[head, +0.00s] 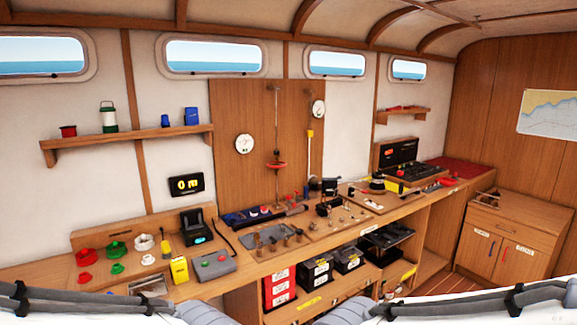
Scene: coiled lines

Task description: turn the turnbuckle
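A thin vertical line runs down the upright wooden panel on the back wall, between a fixing near the top and the bench. A small fitting with a red crosswise part (276,165), which looks like the turnbuckle, sits on its lower half. The threads and the exact turn of the fitting are too small to tell. Neither of my grippers is in view. Only parts of my own body show along the bottom edge, well apart from the fitting.
A round white gauge (245,144) is left of the line, another (318,108) upper right. The wooden bench (255,272) below carries a tray of tools (275,238), a grey box with buttons (208,263) and red and green parts. Air before the panel looks clear.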

